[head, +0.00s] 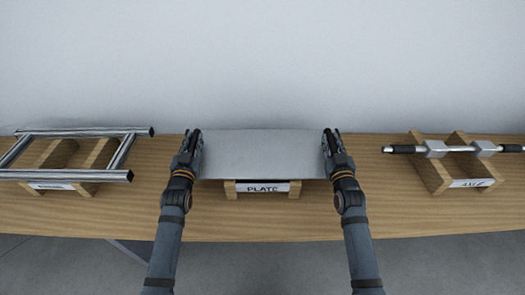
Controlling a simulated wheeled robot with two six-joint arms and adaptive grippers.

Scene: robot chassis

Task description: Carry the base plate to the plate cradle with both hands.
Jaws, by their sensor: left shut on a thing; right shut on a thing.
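The base plate (262,155) is a flat, light grey metal sheet in the middle of the head view. My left gripper (196,146) is shut on its left edge. My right gripper (328,146) is shut on its right edge. The plate looks level. The wooden plate cradle (230,190) is directly below it, with a white label (262,188) reading PLATE on its front. The plate hides most of the cradle, and I cannot tell whether the two touch.
A metal frame (85,132) rests on a wooden cradle (57,153) at the left. An axle (460,150) lies on another wooden cradle (430,174) at the right. All stand on a wooden bench (262,222) against a pale wall. Bare bench lies between the cradles.

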